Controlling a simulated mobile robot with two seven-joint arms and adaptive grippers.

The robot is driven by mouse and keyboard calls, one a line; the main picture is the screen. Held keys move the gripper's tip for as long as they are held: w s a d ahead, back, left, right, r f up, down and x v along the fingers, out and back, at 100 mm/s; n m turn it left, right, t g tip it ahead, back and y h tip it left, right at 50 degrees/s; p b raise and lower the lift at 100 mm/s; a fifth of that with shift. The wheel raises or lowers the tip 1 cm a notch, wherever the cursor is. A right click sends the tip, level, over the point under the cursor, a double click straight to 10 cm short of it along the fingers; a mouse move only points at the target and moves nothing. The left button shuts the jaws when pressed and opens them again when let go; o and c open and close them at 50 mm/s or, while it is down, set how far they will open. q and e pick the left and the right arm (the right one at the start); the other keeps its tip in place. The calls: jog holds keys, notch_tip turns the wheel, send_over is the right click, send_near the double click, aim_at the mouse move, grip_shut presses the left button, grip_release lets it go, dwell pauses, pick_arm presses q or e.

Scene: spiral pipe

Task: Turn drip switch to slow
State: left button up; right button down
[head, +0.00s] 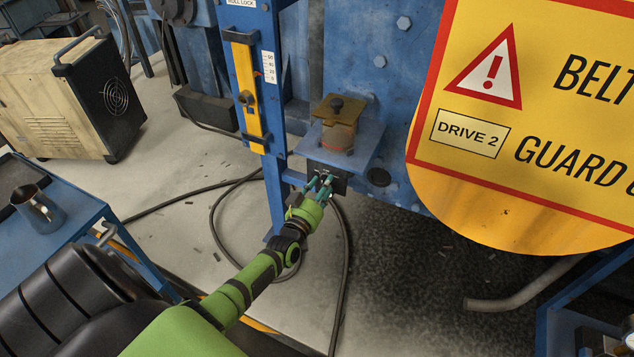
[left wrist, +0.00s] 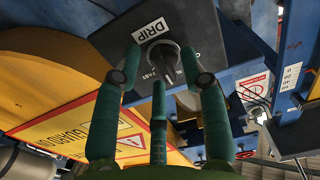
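The drip switch is a dark round knob (left wrist: 163,60) on a black plate marked DRIP in the left wrist view. A label that appears to read FAST sits beside the knob; another label is mostly hidden by a finger. In the head view the black plate (head: 338,181) sits below an amber oiler cup, and the knob is hidden. My left gripper (head: 320,184) is at the plate. In the left wrist view its teal fingers (left wrist: 162,70) are spread, one on each side of the knob and one below. I cannot tell whether they touch it. My right gripper is out of view.
The amber oiler cup (head: 337,132) stands on a blue bracket just above the plate. A blue post with a yellow gauge (head: 246,95) is close at left. A large yellow guard sign (head: 520,130) fills the right. Dark cables (head: 212,225) lie on the floor.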

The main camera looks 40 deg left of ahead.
pick_arm(q)
jog(key=s+d, duration=0.2)
jog(key=s, duration=0.9)
jog(key=shift+s, duration=0.3)
jog(key=s+d+f+m+g+h, duration=0.1)
jog(key=s+d+f+g, duration=0.2)
jog(key=f, duration=0.5)
jog(key=s+d+f+g+h, duration=0.1)
jog(key=s+d+f+g, duration=0.1)
jog(key=s+f, duration=0.45)
jog(key=s+d+f+m+g+h, duration=0.1)
jog(key=s+d+f+g, duration=0.15)
jog(key=f, duration=0.75)
jog(key=s+d+f+m+g, duration=0.1)
jog(key=s+f+g, duration=0.3)
jog(key=s, duration=0.9)
jog(key=s+d+f+m+g, duration=0.1)
jog(key=s+d+f+g, duration=0.1)
jog(key=s+f+g, duration=0.3)
jog(key=s+f, duration=0.4)
jog(key=s, duration=0.3)
jog(key=shift+s+d, duration=0.15)
jog(key=shift+s, duration=0.25)
